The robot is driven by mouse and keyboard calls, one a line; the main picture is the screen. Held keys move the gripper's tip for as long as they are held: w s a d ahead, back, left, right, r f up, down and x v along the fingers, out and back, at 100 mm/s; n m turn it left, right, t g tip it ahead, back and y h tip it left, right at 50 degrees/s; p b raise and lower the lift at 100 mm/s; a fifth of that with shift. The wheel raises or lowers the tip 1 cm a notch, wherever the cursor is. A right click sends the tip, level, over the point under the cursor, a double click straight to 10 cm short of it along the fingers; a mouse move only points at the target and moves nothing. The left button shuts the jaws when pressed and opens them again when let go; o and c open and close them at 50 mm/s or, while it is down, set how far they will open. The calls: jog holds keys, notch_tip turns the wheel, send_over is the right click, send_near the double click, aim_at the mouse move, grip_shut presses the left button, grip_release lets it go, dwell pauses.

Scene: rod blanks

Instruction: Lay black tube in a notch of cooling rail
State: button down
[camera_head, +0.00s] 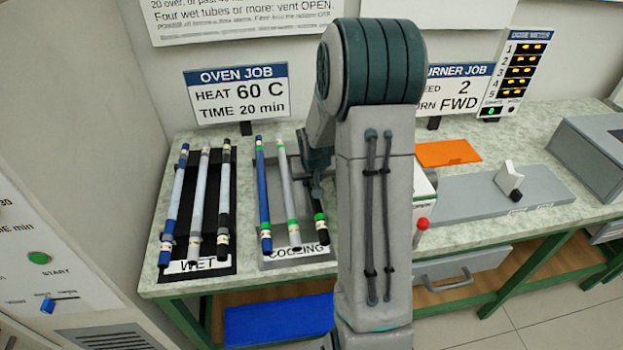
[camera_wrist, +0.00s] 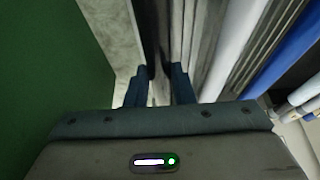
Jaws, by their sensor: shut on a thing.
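The cooling rail (camera_head: 295,258) is a grey rack on the counter, labelled COOLING. A blue tube (camera_head: 264,195) and a pale grey tube (camera_head: 286,180) with green bands lie in it. A black tube (camera_head: 319,203) with a green band lies along its right side, its far part hidden by my arm. My gripper (camera_head: 315,182) is shut on this black tube. In the wrist view my two fingers (camera_wrist: 163,82) stand either side of the dark tube (camera_wrist: 153,35). I cannot tell whether the tube is fully seated in a notch.
A black WET rack (camera_head: 177,266) to the left holds a blue, a grey and a black tube. Signs stand behind the racks. An orange sheet (camera_head: 447,153), a grey plate (camera_head: 470,197) and a red-knobbed lever (camera_head: 422,224) are to the right of my arm.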

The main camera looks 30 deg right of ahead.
jog(key=shift+f, duration=0.15)
jog(key=c, duration=1.3)
grip_release()
jog(key=shift+o, duration=0.2)
jog(key=shift+r, duration=0.35)
jog(key=v, duration=1.2)
jog(key=s+a+r+n, duration=0.1)
jog(key=s+a+r, duration=0.1)
jog(key=s+a, duration=0.4)
jog(key=s+a+r+n+g+y, duration=0.1)
jog(key=s+a, duration=0.6)
jog(key=s, duration=0.7)
jog(key=shift+a+r+n+g, duration=0.3)
jog(key=shift+r+n, duration=0.2)
jog(key=shift+r, duration=0.25)
